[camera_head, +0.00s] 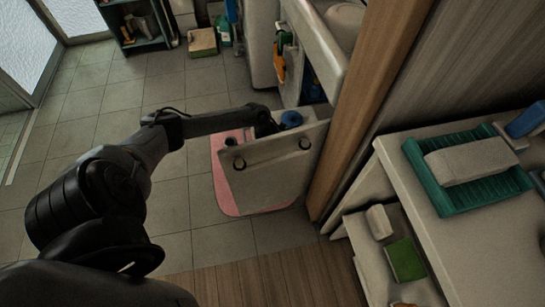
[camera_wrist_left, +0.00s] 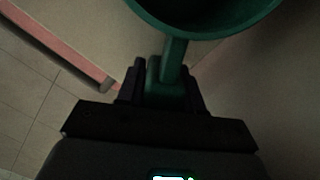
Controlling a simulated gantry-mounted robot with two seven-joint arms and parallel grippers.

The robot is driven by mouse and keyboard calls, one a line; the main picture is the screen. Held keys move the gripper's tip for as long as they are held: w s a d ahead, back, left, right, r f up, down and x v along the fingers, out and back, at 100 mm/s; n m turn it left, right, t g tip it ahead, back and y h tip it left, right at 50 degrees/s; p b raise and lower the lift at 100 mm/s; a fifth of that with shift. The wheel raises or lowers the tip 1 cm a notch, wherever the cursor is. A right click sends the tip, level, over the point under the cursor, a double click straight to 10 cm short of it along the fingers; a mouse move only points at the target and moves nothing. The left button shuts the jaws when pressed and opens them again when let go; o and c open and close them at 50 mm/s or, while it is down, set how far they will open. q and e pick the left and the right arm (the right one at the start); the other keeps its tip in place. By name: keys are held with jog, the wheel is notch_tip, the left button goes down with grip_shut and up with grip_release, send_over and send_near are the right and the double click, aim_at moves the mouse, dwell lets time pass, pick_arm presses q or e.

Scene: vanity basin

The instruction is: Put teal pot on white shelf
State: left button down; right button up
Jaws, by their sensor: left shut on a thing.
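The teal pot (camera_wrist_left: 205,30) fills the top of the left wrist view, its round rim cut off by the frame edge. Its handle runs down between the fingers of my left gripper (camera_wrist_left: 168,78), which is shut on it. In the head view my left arm reaches to the open cabinet door (camera_head: 278,165). The gripper end (camera_head: 264,126) is partly hidden behind the door's upper edge, and the pot cannot be made out there. A pale shelf (camera_head: 425,290) at lower right holds small items; I cannot tell if it is the white shelf. My right gripper is not in view.
A pink mat (camera_head: 228,190) lies under the door. A wooden post (camera_head: 362,95) stands right of it. A teal rack (camera_head: 467,168) sits on the right-hand counter. Tiled floor is open at left.

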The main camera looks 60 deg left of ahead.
pick_arm(q)
jog(key=shift+f+b, duration=0.4)
jog(key=shift+f, duration=0.1)
dwell(0.7)
jog(key=c, duration=0.6)
grip_release()
jog(key=shift+c, duration=0.2)
notch_tip(320, 180, up, 11)
jog(key=s+p, duration=0.1)
jog(key=p, duration=0.4)
jog(key=shift+s+d+f, duration=0.2)
jog(key=shift+r, duration=0.15)
